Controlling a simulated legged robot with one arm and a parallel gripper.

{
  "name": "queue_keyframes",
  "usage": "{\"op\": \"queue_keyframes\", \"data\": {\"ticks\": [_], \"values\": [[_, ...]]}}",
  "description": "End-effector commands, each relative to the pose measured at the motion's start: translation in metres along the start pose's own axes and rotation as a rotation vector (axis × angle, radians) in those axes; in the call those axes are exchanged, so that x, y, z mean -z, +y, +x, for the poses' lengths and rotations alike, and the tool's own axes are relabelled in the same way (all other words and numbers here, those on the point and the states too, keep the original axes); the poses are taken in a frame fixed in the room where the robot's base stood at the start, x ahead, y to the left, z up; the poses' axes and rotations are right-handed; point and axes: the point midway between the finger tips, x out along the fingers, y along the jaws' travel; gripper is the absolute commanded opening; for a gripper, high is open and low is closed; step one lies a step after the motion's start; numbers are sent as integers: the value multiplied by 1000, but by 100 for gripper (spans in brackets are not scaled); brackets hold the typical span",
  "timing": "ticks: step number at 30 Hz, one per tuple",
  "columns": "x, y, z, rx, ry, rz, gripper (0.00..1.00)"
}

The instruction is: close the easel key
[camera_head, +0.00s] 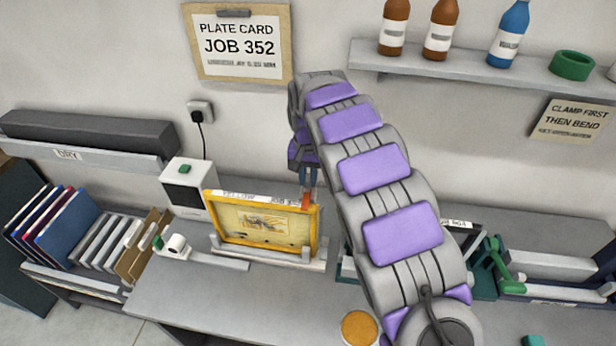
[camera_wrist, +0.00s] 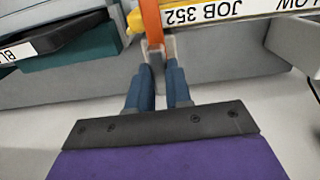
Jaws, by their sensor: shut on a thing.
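The easel key is an orange piece (camera_head: 306,202) at the top right corner of the yellow frame; in the wrist view it is an orange strip (camera_wrist: 151,22) beside the frame's label. My gripper (camera_head: 308,186) comes down from above with its blue fingers shut on the key. In the wrist view the fingertips (camera_wrist: 158,50) close around the strip's end. The yellow frame (camera_head: 211,222), labelled YELLOW and JOB 352, leans upright on a grey easel (camera_head: 275,257). The key's lower part is hard to make out.
A white box (camera_head: 187,190) stands behind left of the frame. A small white device (camera_head: 177,245) sits in front of it. A round orange-yellow pot (camera_head: 358,328) and green clamp (camera_head: 490,262) are to the right. My arm hides part of the bench.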

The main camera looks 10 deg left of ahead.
Motion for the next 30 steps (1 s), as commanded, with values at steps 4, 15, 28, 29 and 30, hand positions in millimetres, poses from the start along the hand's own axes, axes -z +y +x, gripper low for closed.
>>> {"op": "queue_keyframes", "data": {"ticks": [4,15,28,29,30], "values": [[4,-1,-6,7,19,-2,20],[-1,0,-3,3,8,-1,45],[0,0,-39,5,11,-2,45],[0,-1,-45,5,11,-2,45],[0,-1,-53,5,9,-3,45]]}}
